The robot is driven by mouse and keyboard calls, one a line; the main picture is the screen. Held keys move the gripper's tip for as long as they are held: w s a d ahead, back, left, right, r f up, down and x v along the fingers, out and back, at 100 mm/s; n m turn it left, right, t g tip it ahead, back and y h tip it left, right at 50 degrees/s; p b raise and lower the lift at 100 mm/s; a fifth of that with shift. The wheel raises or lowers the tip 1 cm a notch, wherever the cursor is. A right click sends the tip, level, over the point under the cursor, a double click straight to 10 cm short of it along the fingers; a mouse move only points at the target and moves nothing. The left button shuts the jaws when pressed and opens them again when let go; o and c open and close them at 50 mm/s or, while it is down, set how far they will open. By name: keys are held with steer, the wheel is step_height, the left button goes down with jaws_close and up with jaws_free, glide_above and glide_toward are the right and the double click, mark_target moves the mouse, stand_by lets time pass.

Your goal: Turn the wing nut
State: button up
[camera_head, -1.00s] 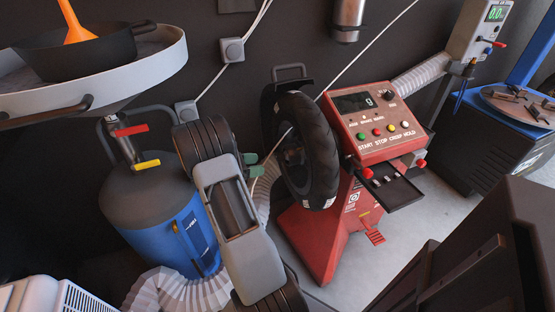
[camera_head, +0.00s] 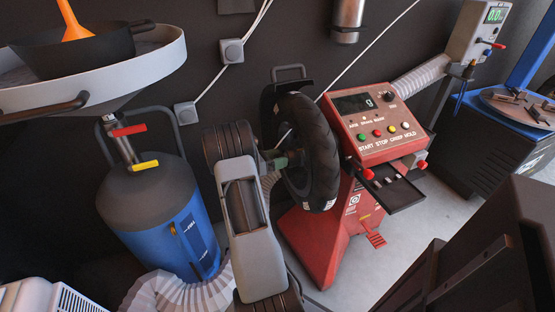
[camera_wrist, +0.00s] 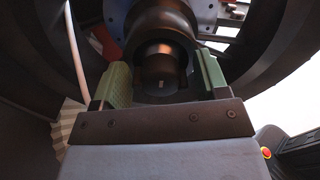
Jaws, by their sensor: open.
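The tyred wheel (camera_head: 316,150) stands upright on the red balancing machine (camera_head: 322,235). My gripper (camera_head: 280,161) reaches to the wheel's hub from the left, its green fingers partly hidden by the arm. In the wrist view my gripper (camera_wrist: 163,78) is open, with one green finger on each side of a dark, round, bronze-tinted hub piece (camera_wrist: 160,62). That piece lies between the fingers, and gaps show beside it. I cannot make out the wing nut's wings, nor whether either finger touches it. In the head view the hub is mostly hidden.
A control panel (camera_head: 372,122) with coloured buttons and a small black tray (camera_head: 393,190) sit right of the wheel. A blue tank (camera_head: 165,220) with a white round basin (camera_head: 95,82) stands left. A thin white cable runs behind the wheel.

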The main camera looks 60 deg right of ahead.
steer(key=shift+c, duration=0.4)
steer(key=c, duration=0.9)
steer(key=shift+o, duration=0.2)
